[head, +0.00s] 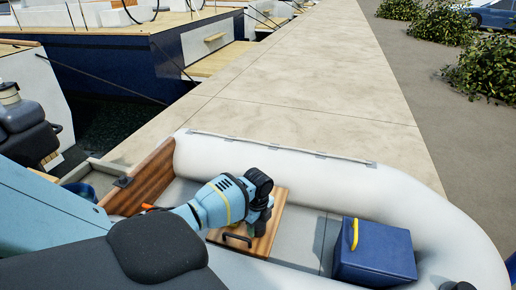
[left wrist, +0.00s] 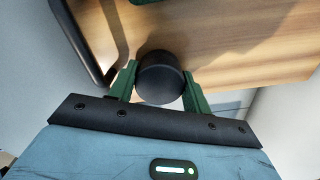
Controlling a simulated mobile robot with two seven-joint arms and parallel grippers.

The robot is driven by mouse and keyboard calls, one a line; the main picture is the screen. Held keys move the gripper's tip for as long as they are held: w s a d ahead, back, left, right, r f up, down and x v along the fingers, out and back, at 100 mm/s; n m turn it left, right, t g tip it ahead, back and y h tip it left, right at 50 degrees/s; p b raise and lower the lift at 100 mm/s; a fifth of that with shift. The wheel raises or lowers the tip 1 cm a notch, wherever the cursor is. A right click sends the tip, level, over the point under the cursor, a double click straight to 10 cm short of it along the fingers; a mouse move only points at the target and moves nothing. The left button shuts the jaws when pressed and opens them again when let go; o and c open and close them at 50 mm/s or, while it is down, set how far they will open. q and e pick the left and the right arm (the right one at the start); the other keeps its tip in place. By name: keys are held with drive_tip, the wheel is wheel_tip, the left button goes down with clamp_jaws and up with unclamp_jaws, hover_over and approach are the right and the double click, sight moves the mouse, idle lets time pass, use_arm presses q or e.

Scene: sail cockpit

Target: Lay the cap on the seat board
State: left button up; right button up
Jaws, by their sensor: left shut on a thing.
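The cap (left wrist: 160,85) is black and round in the left wrist view. My left gripper (left wrist: 160,72) is shut on it, with one green finger on each side. The seat board (left wrist: 225,50) is wooden and lies close beyond the cap; I cannot tell whether they touch. In the head view the seat board (head: 281,199) sits in the inflatable boat, and my left gripper (head: 259,222) is over it. The cap is hidden or too dark to make out there. My right gripper is not in view.
A black handle (head: 237,240) stands at the board's near edge. A blue box (head: 375,252) with a yellow handle is in the boat to the right. The white tube (head: 300,165) runs behind the board. A brown transom board (head: 140,182) stands at left.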

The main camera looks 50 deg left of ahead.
use_arm(q)
drive_tip(key=shift+f, duration=0.1)
drive_tip(key=o, duration=1)
drive_tip(key=shift+c, duration=0.2)
drive_tip(key=shift+w+r, duration=0.1)
drive_tip(key=shift+r, duration=0.45)
wheel_tip(320, 180, up, 11)
drive_tip(key=p, duration=0.2)
